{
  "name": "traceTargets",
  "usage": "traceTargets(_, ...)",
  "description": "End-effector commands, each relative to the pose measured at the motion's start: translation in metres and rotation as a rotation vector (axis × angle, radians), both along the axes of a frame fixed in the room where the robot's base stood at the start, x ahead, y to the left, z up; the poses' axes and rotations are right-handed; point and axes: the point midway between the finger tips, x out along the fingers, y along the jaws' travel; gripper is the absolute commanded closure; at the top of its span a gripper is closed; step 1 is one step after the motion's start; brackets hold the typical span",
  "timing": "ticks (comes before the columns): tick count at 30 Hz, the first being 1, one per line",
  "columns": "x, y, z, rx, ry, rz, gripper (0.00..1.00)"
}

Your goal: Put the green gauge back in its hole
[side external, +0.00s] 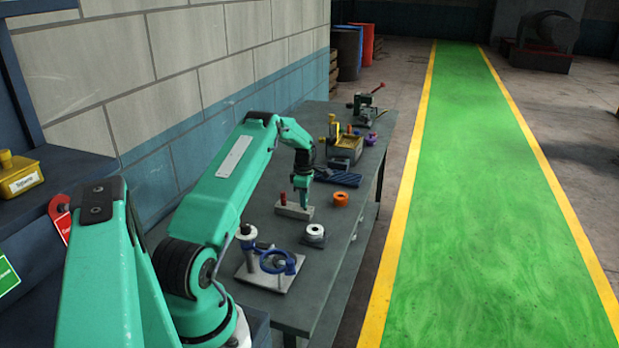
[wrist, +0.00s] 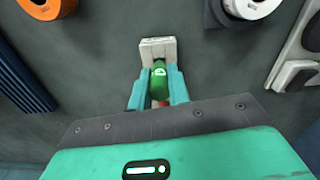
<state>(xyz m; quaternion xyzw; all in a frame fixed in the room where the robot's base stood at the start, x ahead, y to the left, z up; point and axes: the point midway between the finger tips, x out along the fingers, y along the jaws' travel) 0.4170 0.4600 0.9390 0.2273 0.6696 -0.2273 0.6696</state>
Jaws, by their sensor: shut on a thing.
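The green gauge (wrist: 159,82) is between the two teal fingers of my gripper (wrist: 159,92) in the wrist view, and the fingers are shut on it. A pale grey block (wrist: 157,46) lies directly under and beyond it. In the side view my gripper (side external: 302,192) is over the right part of this block (side external: 293,212). A red gauge (side external: 283,199) stands upright at the block's left part; a bit of red also shows behind the green gauge in the wrist view. The fingers hide the hole and the gauge's lower end, so I cannot tell whether it is in the hole.
An orange ring (side external: 341,198) lies right of the block. A white roll on a dark base (side external: 314,234) is nearer. A plate with a blue ring (side external: 279,262) stands at the front. A dark blue ribbed tray (side external: 337,176) and a yellow box (side external: 345,146) are behind.

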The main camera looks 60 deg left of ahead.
Motion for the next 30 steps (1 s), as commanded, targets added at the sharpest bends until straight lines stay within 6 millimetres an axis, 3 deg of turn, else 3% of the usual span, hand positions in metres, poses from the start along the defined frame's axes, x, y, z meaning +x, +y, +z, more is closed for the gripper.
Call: traceTargets(30, 0.0001, 0.0002, -0.0095, 0.001, -0.001, 0.000, 1.00)
